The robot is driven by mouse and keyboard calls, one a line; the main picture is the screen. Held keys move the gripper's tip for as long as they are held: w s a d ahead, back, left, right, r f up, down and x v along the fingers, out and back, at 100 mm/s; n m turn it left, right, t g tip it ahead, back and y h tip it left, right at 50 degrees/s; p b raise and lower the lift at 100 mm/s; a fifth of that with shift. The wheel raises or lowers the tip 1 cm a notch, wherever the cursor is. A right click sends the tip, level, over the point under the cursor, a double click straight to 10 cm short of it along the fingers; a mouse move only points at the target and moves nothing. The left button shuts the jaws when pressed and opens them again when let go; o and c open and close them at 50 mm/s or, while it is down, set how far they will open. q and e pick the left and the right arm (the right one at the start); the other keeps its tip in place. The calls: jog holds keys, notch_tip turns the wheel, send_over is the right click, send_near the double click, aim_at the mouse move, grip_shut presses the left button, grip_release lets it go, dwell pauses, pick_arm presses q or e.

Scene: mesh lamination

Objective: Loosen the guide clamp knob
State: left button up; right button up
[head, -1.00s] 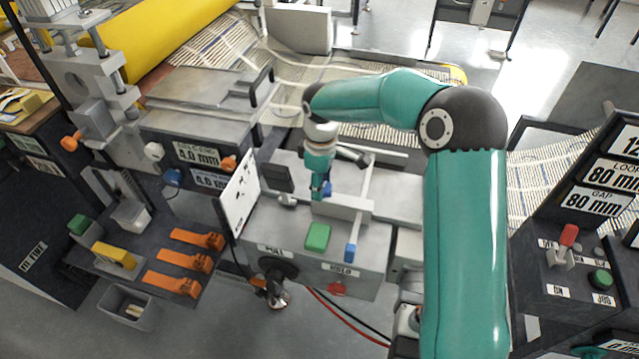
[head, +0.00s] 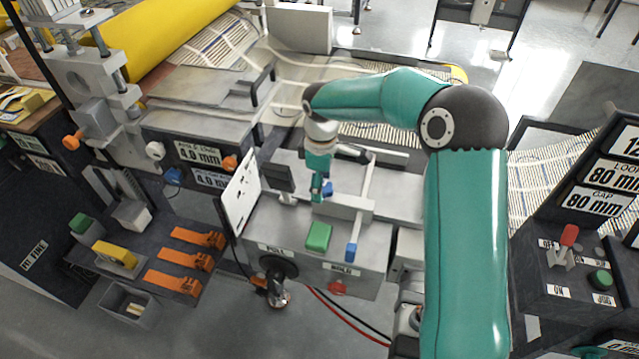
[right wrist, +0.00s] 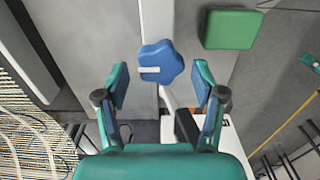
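The guide clamp knob is a blue lobed knob (right wrist: 161,63) with a white mark, on a grey bar of the machine. In the head view it shows as a small blue spot (head: 328,188) beside my right gripper (head: 318,187). In the right wrist view my right gripper (right wrist: 160,82) is open, with one blue-padded finger on each side. The knob lies between and slightly beyond the fingertips, with a gap on both sides. My left gripper is not in view.
A green block (head: 319,237) sits on the machine top near the knob. A rod with a blue end (head: 351,252) lies to its right. A white panel (head: 240,192) stands upright at left. A red button (head: 338,288) is on the front face.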

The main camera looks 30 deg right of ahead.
notch_tip(320, 180, up, 12)
dwell(0.7)
jog(key=shift+f, duration=0.15)
